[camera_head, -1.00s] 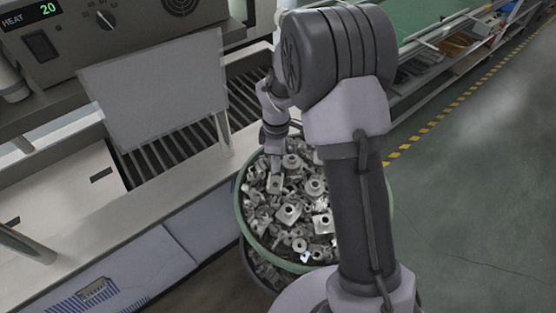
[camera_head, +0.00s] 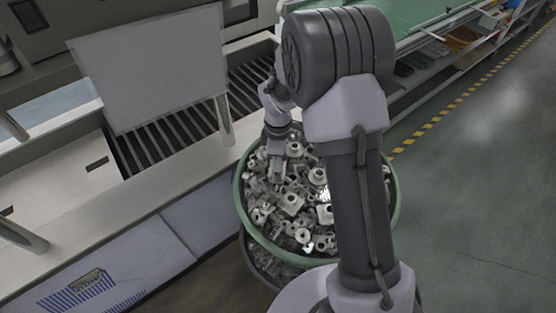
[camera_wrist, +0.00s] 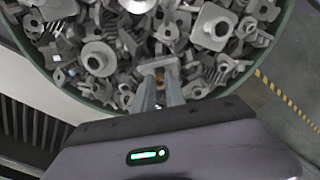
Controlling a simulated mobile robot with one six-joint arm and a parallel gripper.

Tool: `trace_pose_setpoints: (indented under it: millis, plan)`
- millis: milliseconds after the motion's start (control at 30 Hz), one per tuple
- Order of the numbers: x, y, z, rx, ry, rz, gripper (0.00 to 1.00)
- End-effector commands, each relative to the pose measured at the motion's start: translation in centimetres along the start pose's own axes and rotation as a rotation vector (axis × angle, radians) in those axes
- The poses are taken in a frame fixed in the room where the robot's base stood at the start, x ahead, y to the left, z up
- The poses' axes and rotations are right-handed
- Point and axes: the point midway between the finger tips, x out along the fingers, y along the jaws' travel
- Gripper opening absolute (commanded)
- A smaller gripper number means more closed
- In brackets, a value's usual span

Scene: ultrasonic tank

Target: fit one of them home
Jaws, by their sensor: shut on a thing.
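Grey metal parts (camera_head: 291,203), flanged rings, square blocks and brackets, fill a round green-rimmed bin (camera_head: 247,233) in a loose heap. In the wrist view the heap spreads across the top, with a round flanged part (camera_wrist: 97,59) at left and a square bored part (camera_wrist: 213,27) at right. My gripper (camera_wrist: 160,80) points down into the heap, its narrow fingers shut on a small pale metal part (camera_wrist: 158,64). The held part's full shape is hard to tell among its neighbours. My gripper (camera_head: 275,176) also shows over the bin's left side in the head view.
A bench (camera_head: 110,208) with a dark slatted rack (camera_head: 187,128) and an upright grey panel (camera_head: 150,65) stands left of the bin. Shelving (camera_head: 450,45) is behind right. Open floor (camera_head: 480,190) with a yellow-black stripe lies to the right.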

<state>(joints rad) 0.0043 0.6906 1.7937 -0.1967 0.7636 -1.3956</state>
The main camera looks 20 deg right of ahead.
Motion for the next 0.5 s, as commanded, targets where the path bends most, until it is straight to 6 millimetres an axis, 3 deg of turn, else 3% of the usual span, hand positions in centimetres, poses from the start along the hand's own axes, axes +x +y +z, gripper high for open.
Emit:
trace_pose_setpoints:
  millis: [500]
  plan:
    - [0.72,0.01,0.0,0.0,0.0,0.0,0.0]
